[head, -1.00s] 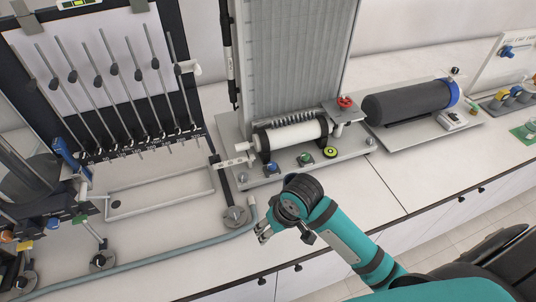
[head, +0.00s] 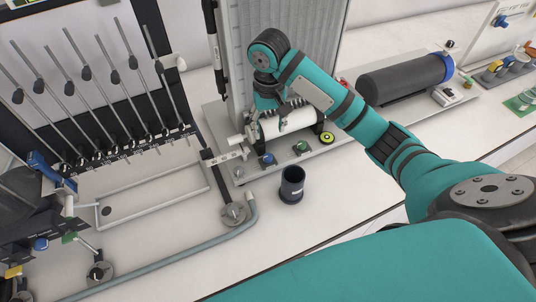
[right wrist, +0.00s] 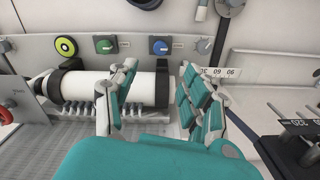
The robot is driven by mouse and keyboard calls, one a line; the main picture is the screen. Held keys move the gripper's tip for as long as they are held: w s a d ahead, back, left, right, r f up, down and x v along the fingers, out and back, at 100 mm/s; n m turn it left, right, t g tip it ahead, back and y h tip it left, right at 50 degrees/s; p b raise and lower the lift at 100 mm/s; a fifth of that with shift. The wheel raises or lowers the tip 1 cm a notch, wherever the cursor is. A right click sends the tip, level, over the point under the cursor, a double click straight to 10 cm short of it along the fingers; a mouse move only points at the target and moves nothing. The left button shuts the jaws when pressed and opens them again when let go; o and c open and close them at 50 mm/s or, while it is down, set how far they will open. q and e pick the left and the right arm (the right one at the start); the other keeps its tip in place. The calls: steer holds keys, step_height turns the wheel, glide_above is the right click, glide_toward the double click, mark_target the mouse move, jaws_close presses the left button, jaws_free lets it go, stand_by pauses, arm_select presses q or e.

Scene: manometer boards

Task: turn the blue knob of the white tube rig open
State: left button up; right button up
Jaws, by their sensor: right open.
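The white tube rig has a white tube (head: 290,122) lying in front of a ribbed grey panel. The tube also shows in the right wrist view (right wrist: 80,88). Its blue knob (head: 267,159) sits on the front of the base, beside a green knob (head: 302,147). In the right wrist view the blue knob (right wrist: 158,46) is uncovered, beyond the tube. My right gripper (head: 274,110) is above the tube's left part in the head view. In the right wrist view its fingers (right wrist: 158,75) are spread, with nothing gripped, apart from the blue knob. My left gripper is out of view.
A dark cup (head: 292,184) stands on the bench in front of the rig. A manometer board (head: 85,65) with slanted tubes stands at left. A grey hose (head: 165,268) runs along the bench. A dark cylinder (head: 405,78) lies at right. Bench around the cup is clear.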

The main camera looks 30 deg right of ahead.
mark_target(268, 156)
steer(key=f+p, duration=0.2)
steer(key=f, duration=0.9)
steer(key=shift+w, duration=0.2)
steer(key=shift+w+f, duration=0.1)
steer(key=shift+f, duration=1.3)
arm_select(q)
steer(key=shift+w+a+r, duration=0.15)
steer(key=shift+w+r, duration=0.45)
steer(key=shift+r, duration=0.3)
arm_select(e)
steer(key=shift+c, duration=0.3)
jaws_close()
